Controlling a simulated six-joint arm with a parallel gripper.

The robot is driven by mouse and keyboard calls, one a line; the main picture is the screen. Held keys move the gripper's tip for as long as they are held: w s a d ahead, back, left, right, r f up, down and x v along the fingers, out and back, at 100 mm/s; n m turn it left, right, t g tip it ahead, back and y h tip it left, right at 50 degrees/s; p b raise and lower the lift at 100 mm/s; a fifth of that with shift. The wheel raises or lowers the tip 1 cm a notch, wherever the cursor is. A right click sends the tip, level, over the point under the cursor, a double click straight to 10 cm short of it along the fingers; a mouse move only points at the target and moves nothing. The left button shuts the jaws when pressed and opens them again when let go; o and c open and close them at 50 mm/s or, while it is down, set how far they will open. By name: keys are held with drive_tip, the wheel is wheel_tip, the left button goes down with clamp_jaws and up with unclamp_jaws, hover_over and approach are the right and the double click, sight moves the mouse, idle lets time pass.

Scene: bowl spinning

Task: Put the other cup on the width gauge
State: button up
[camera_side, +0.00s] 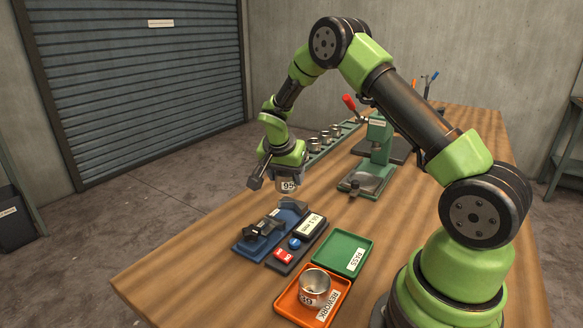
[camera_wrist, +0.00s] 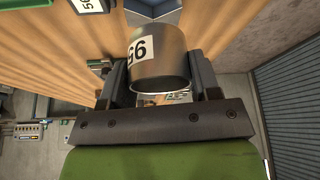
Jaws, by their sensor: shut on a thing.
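In the wrist view the cup (camera_wrist: 158,72) sits between the two dark fingers, and part of the gauge (camera_wrist: 153,8) shows at the top edge. The gauge's black jaws show no cup between them. A second metal cup (camera_side: 314,283) stands in the orange REWORK tray (camera_side: 291,308).
Beside the gauge is a display unit (camera_side: 310,226) with a blue and a red button. The green PASS tray (camera_side: 343,266) is empty. A green press (camera_side: 374,178) with a red-knobbed lever stands behind, near a rack (camera_side: 318,160) of several cups. Bare wood lies left of the gauge.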

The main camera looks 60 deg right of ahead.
drive_tip(key=shift+f, duration=3.45)
drive_tip(key=shift+f, duration=0.25)
drive_tip(key=o, duration=1)
drive_tip(key=shift+r, duration=4)
